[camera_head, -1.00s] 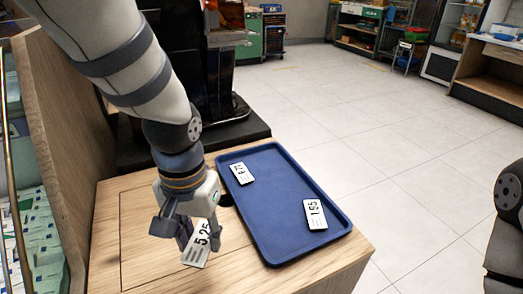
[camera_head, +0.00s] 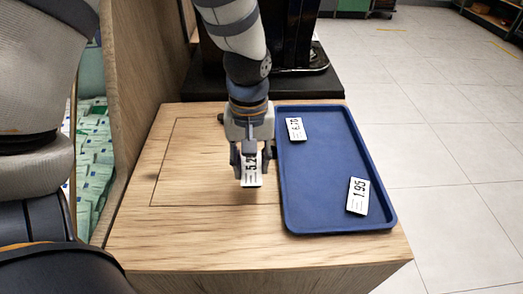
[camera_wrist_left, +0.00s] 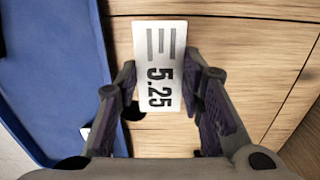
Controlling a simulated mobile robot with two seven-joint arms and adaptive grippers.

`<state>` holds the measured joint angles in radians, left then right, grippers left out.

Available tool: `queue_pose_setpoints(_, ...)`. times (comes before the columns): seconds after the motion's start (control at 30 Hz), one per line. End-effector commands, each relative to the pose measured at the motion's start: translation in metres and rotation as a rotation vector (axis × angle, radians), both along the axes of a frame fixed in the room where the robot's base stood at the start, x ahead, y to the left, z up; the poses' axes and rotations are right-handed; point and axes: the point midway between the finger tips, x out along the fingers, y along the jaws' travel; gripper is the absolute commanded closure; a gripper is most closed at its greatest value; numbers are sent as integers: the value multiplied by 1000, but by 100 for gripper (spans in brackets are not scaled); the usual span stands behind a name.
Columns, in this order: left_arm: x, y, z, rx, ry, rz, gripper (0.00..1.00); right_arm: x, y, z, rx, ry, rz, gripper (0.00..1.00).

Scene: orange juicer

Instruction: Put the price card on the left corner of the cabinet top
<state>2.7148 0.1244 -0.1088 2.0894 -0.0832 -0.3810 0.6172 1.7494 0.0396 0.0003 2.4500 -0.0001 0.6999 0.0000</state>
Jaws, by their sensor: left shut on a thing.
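A white price card (camera_head: 252,178) printed 5.25 is held between the fingers of my left gripper (camera_head: 251,163). In the left wrist view the card (camera_wrist_left: 160,40) stands between the two finger pads, with its printed face showing. The gripper is shut on it over the wooden cabinet top (camera_head: 190,230), left of the blue tray; how high it is above the wood is hard to tell. The front left part of the cabinet top is bare. My right gripper is not in view.
A blue tray (camera_head: 300,215) lies on the right of the cabinet top with two more price cards, 6.70 (camera_head: 295,129) and 1.95 (camera_head: 357,196). A black machine base (camera_head: 200,88) stands behind. A wooden panel (camera_head: 140,100) rises at the left.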

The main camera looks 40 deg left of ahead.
Motion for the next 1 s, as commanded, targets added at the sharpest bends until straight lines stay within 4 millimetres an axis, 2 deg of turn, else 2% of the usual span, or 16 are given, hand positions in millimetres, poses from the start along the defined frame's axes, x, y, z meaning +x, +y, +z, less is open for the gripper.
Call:
queue_pose_setpoints(0.03, 5, 3, -14, -1, 9, 0, 92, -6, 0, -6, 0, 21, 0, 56)
queue_pose_setpoints(0.23, 20, 10, -27, -1, -1, 0, 92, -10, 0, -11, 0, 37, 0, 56)
queue_pose_setpoints(0.4, 21, 11, -59, -1, 2, -2, 92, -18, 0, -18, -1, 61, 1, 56)
queue_pose_setpoints(0.77, 23, 11, -61, 0, -8, -2, 92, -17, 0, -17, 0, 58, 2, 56)
queue_pose_setpoints(0.8, 23, 11, -62, 0, -8, -3, 63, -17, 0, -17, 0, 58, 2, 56)
queue_pose_setpoints(0.87, 23, 11, -61, 0, -8, -3, 49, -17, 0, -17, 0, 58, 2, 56)
queue_pose_setpoints(0.9, 23, 11, -61, 0, -8, -2, 45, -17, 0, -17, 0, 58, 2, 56)
queue_pose_setpoints(1.0, 23, 11, -61, 0, -8, -2, 45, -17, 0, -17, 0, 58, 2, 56)
